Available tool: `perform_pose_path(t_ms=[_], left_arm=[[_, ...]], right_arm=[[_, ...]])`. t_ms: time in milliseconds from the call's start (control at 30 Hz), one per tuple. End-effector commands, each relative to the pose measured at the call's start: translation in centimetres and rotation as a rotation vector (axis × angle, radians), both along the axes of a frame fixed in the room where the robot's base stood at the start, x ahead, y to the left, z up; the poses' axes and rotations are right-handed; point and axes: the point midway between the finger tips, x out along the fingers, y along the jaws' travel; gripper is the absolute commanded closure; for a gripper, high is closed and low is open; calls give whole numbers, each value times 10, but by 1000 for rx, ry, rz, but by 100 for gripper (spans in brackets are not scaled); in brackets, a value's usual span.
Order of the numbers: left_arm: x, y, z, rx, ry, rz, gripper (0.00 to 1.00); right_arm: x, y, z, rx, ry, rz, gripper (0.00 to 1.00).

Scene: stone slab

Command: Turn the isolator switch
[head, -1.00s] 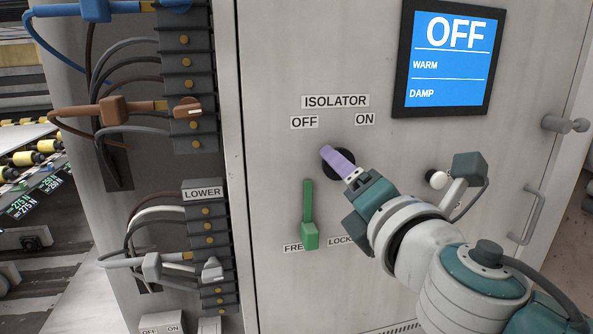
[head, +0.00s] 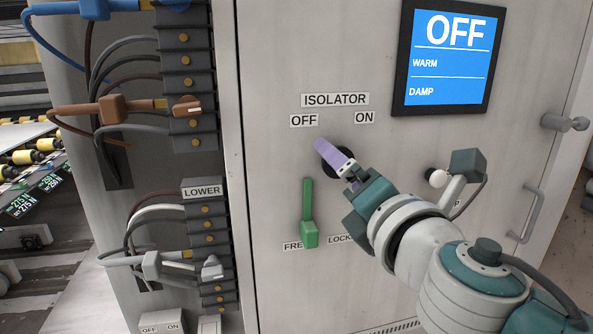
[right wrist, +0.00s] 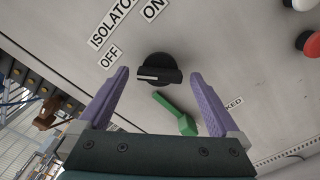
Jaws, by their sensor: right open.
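The isolator switch is a round black knob (right wrist: 158,70) with a raised bar and a white mark, on the grey cabinet front. In the right wrist view the white-marked end points to the left, on the OFF label's side. In the head view my fingers hide most of the knob. My right gripper (head: 319,145) has purple fingers and is open. In the right wrist view the fingers stand apart, one on each side of the knob; I cannot tell if they touch it. My left gripper is not in view.
A green lever (head: 307,215) stands upright below the knob, close to my right gripper. A screen (head: 449,58) at upper right reads OFF, WARM, DAMP. Cable plugs and terminal blocks (head: 186,80) line the left. A door handle (head: 533,215) projects at right.

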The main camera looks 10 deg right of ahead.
Motion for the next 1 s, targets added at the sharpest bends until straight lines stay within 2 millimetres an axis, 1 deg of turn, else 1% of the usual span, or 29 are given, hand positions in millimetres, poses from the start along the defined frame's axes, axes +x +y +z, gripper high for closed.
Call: perform_pose_path(t_ms=[167,267,367,600,700,833,1000], left_arm=[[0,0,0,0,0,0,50],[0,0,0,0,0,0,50],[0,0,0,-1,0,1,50],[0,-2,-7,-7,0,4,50],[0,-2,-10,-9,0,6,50],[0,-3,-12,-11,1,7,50],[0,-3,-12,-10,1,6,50]], right_arm=[[-3,0,0,1,0,0,1],[-13,0,-1,2,1,2,1],[-30,-1,-1,2,3,2,1],[-75,-2,-2,2,2,2,1],[-88,-3,-2,1,1,2,1],[-97,-3,-1,0,1,1,1],[-100,-3,0,0,0,0,1]])
